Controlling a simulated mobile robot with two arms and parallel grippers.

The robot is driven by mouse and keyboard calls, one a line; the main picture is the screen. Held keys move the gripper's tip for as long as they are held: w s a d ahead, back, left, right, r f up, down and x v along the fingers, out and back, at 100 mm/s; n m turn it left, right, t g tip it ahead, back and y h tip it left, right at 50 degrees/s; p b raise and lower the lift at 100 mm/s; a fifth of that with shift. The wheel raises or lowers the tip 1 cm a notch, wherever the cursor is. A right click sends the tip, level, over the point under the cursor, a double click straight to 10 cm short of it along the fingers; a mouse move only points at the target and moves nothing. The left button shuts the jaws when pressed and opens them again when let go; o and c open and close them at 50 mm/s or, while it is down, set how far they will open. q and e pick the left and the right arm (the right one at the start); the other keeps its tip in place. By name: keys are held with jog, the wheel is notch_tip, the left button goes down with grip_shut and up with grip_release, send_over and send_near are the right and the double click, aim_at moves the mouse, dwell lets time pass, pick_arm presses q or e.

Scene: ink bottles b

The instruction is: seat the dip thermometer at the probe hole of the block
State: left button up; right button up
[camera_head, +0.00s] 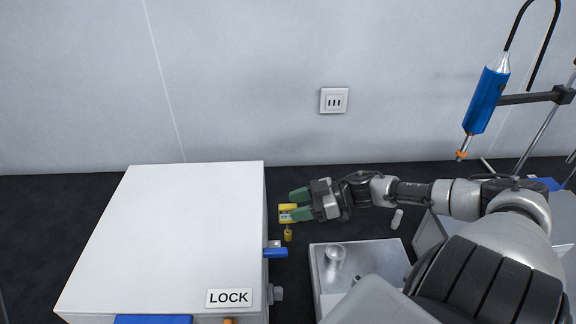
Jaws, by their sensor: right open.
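My right gripper (299,205) reaches in from the right with its green fingers pointing left, beside the white box's right edge. Its jaws are open. A small yellow piece (287,207) with a pale face shows at the fingertips, partly covered by them; it looks like the head of the dip thermometer. A smaller yellow piece (288,236) shows just below it, and I cannot tell if the two are joined. I cannot make out the block or its probe hole. My left gripper is out of view.
A large white box marked LOCK (175,235) fills the left, with a blue lever (275,253) on its right side. A pale tray (315,270) holds a clear vessel (335,254). A small pale vial (397,219) stands behind. A blue tool (486,100) hangs at the upper right.

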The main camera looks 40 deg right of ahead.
aim_at(284, 211)
jog(key=shift+x, duration=1.45)
grip_shut()
jog(key=shift+r, duration=0.1)
